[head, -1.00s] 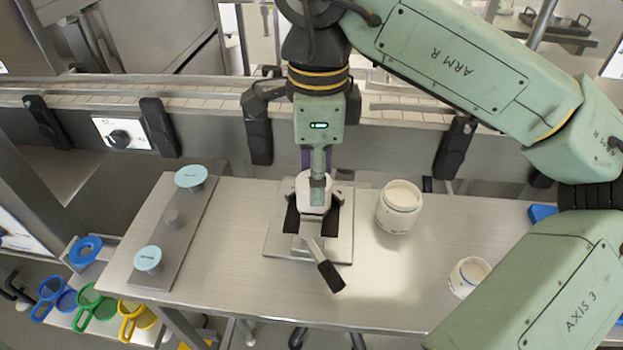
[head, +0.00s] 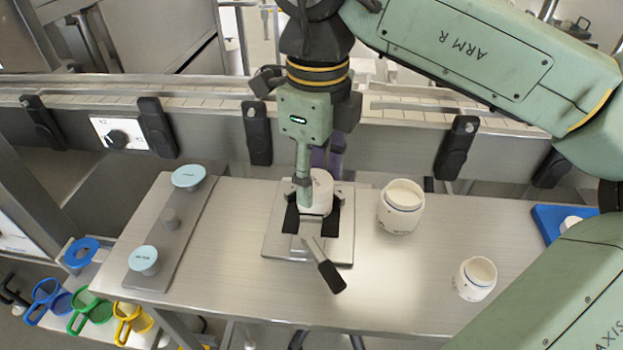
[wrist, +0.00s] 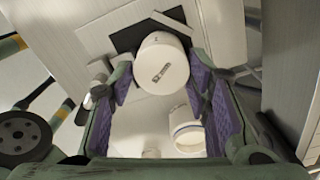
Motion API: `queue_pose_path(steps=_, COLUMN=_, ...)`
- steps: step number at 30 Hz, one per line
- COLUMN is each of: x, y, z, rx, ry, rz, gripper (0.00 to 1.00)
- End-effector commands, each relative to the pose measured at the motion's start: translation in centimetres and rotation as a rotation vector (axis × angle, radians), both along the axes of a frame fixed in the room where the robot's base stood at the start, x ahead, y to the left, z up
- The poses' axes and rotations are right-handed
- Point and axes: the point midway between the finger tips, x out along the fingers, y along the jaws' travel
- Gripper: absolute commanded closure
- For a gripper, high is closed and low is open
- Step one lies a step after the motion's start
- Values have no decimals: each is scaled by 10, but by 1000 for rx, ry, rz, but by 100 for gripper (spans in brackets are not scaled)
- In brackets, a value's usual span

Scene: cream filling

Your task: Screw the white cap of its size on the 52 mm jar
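A white cap (head: 321,178) with a dark mark on its top sits over the jar (head: 318,208) clamped at the table's middle. The jar is mostly hidden under the cap and behind a finger. The cap also shows in the wrist view (wrist: 160,65), centred between my purple-padded fingers. My gripper (head: 313,180) points down with one finger on the near left side of the cap and the other behind it. I see no clear gap at the cap's sides, but cannot tell whether the pads press on it. The clamp (head: 318,245) has black jaws and a black-ended handle.
A large open white jar (head: 400,215) stands right of the clamp, and a smaller one (head: 474,282) farther right. A blue tray (head: 550,232) is at the right edge. Two light-blue discs (head: 189,176) (head: 144,260) stand on a metal strip at left. A conveyor runs behind.

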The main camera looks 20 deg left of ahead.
Motion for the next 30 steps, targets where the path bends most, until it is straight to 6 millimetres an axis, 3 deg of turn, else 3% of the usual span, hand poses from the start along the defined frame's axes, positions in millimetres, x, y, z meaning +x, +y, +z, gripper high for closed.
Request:
queue_pose_path(steps=9, x=0, y=0, z=0, rx=1, ry=-1, rz=3, gripper=36)
queue_pose_path(steps=20, x=1, y=1, z=6, rx=3, ry=-3, rz=2, gripper=36)
queue_pose_path(steps=23, x=1, y=1, z=18, rx=2, ry=-5, rz=2, gripper=36)
queue_pose_path(steps=30, x=1, y=1, z=70, rx=3, ry=-5, rz=1, gripper=36)
